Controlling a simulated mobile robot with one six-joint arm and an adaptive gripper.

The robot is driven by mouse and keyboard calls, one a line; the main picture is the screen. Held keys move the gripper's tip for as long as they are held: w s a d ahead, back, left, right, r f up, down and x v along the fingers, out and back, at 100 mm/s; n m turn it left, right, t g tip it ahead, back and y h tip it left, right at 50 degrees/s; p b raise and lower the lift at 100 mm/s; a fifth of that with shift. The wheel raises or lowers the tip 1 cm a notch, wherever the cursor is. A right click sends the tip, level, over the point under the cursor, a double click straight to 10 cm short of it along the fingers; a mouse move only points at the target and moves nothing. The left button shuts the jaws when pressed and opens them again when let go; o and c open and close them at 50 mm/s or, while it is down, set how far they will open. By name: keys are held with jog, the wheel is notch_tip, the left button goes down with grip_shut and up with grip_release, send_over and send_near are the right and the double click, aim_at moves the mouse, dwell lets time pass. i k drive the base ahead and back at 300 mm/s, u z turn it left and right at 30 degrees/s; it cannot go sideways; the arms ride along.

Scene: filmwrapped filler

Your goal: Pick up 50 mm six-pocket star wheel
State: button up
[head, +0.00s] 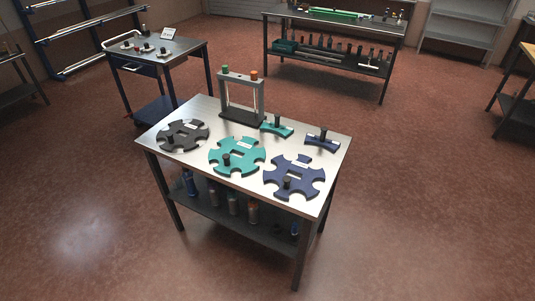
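Three flat star wheels with notched rims lie on the metal-topped table in the head view. A black one (181,135) is at the left, a teal one (237,157) is in the middle, and a navy blue one (294,178) is at the right. Each has a dark upright knob and a small pale label. The labels are too small to read, so I cannot tell which wheel is the 50 mm six-pocket one. My gripper is not in view.
A cart (157,54) and a workbench (334,28) stand behind. The floor in front is clear.

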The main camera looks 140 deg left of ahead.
aim_at(228, 162)
jog(key=z, duration=0.65)
jog(key=k, duration=0.1)
jog(key=u, duration=3.05)
jog(key=k, duration=0.2)
jog(key=u, duration=2.25)
jog(key=k, duration=0.35)
jog(key=z, duration=0.05)
